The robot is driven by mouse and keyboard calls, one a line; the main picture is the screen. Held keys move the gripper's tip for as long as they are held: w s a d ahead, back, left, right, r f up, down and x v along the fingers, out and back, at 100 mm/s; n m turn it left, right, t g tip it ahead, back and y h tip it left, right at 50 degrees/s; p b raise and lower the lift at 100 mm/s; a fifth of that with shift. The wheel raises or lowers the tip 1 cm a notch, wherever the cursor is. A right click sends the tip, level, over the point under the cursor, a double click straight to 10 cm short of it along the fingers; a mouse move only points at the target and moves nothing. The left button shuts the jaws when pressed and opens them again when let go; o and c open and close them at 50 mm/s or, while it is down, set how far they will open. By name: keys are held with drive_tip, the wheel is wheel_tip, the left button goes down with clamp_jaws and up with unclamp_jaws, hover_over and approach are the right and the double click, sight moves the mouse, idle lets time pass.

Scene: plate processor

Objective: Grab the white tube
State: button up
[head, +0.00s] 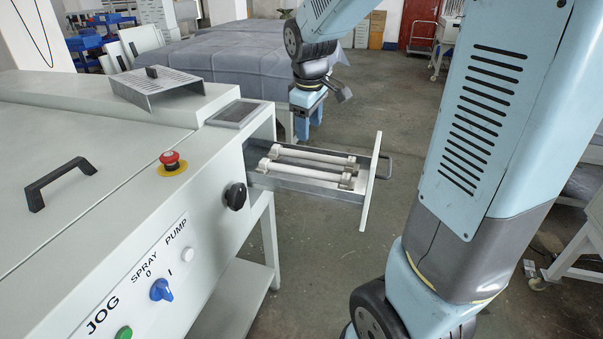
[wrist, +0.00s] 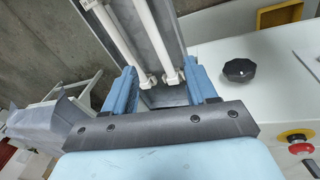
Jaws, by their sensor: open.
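Two white tubes lie side by side in an open drawer (head: 362,205) that sticks out of the machine's side. The nearer white tube (head: 305,172) and the farther white tube (head: 315,155) have thicker end pieces. In the wrist view the tubes show as one at left (wrist: 113,35) and one at right (wrist: 146,35), running up from between the fingers. My gripper (head: 308,128) is open and empty, above the drawer's far side in the head view. In the wrist view its blue fingers (wrist: 163,88) stand on either side of the tubes' near ends. I cannot tell the exact height gap.
The machine (head: 190,230) fills the left, with a red emergency button (head: 170,161), a black knob (head: 236,196) and a blue switch (head: 161,290). A bent metal cover (head: 165,85) lies on top. A cloth-covered table (head: 215,55) stands behind.

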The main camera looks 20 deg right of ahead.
drive_tip(key=n, duration=0.2)
approach(303, 169)
drive_tip(key=shift+g, duration=0.4)
drive_tip(key=f, duration=0.2)
drive_tip(key=w+f, duration=0.1)
drive_tip(key=f, duration=0.1)
drive_tip(key=shift+w+d, duration=0.15)
drive_tip(key=shift+w+d+f, duration=0.1)
drive_tip(key=shift+d+f, duration=0.05)
drive_tip(key=shift+f, duration=0.75)
drive_tip(key=shift+w+d+f, duration=0.1)
drive_tip(key=shift+d+f, duration=0.05)
drive_tip(key=shift+f, duration=0.75)
drive_tip(key=shift+w+d+f, duration=0.1)
drive_tip(key=shift+d+f, duration=0.05)
drive_tip(key=shift+f, duration=0.75)
drive_tip(key=shift+c, duration=0.5)
clamp_jaws()
